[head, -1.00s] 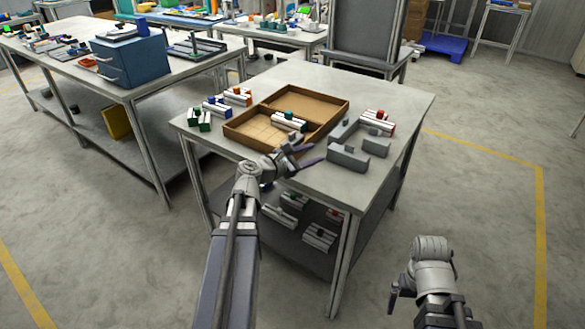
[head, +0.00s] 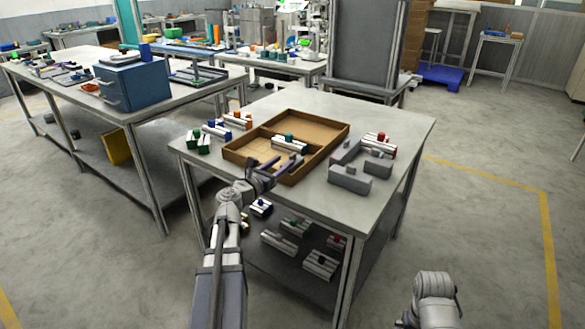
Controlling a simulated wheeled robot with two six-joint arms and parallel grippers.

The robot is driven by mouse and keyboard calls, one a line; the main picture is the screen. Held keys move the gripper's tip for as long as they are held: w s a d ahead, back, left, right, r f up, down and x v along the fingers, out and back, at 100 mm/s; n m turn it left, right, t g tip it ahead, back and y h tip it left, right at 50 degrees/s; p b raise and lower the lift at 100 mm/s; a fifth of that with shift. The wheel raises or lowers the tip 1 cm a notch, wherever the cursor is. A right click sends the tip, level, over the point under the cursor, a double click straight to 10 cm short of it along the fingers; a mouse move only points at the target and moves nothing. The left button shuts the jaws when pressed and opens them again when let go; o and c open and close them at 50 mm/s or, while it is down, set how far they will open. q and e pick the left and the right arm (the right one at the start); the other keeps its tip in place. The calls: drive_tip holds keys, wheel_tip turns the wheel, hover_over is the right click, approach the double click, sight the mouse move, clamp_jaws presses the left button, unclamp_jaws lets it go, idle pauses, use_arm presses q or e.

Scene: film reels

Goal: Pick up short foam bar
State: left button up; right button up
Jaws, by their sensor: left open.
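Several grey block-like bars stand at the right of the near table: a front one (head: 348,181), a right one (head: 379,167) and a back one (head: 345,152). I cannot tell which is the short foam bar. My left gripper (head: 281,166) is open and empty, with its dark fingers above the front side of the cardboard tray (head: 328,142). It is left of the grey bars and apart from them. My right arm shows at the bottom right, off the table; its jaws are mostly cut off by the frame.
A white bar with a green knob (head: 289,144) lies in the tray. White bars with coloured knobs stand left of the tray, and one with a red knob (head: 379,140) stands behind the grey bars. More sit on the lower shelf. The table's back right is clear.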

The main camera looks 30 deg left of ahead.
use_arm(q)
drive_tip(key=w, duration=0.2)
drive_tip(key=w+d, duration=0.1)
drive_tip(key=w, duration=0.2)
drive_tip(key=shift+f, duration=0.2)
clamp_jaws()
idle(0.3)
